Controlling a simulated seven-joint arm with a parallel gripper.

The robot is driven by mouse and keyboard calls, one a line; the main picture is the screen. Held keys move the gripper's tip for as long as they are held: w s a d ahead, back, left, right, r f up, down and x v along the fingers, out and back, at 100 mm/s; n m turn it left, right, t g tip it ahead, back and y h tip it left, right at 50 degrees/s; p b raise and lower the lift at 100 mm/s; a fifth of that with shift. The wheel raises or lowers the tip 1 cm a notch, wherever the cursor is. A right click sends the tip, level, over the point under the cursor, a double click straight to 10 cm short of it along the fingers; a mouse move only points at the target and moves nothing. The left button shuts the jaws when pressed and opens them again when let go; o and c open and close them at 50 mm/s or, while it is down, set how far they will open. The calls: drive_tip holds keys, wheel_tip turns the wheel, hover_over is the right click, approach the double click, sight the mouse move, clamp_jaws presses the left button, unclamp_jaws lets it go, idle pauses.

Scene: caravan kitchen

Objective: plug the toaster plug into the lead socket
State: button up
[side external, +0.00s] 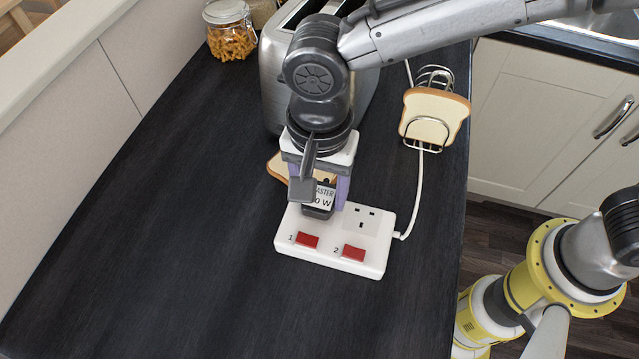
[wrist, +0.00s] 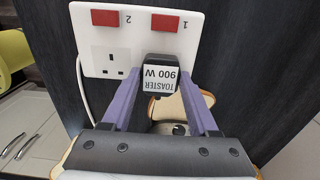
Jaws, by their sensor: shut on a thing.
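The toaster plug (side external: 318,213) is dark with a white "TOASTER 900 W" label. In the wrist view the plug (wrist: 158,63) sits between the purple fingers of my gripper (wrist: 160,78), which is shut on it. In the side view my gripper (side external: 320,203) points down at the left half of the white lead socket (side external: 330,248). The lead socket (wrist: 137,36) has two outlets. The plug is over outlet 1 and hides it. Outlet 2 (side external: 361,219) is empty. The plug's pins are hidden, and I cannot tell whether they are in the holes.
Red switches 1 (side external: 307,240) and 2 (side external: 353,254) are on the block. A metal toaster (side external: 273,75) and pasta jar (side external: 230,32) stand behind. A bread slice (side external: 277,168) lies near my gripper. A rack holds bread (side external: 433,117) beside the white cable (side external: 418,195). The front left counter is clear.

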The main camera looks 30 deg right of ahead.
drive_tip(key=shift+f, duration=0.25)
drive_tip(key=o, duration=1.4)
drive_tip(key=shift+o, duration=0.2)
wheel_tip(320, 180, up, 14)
drive_tip(key=shift+f, duration=0.1)
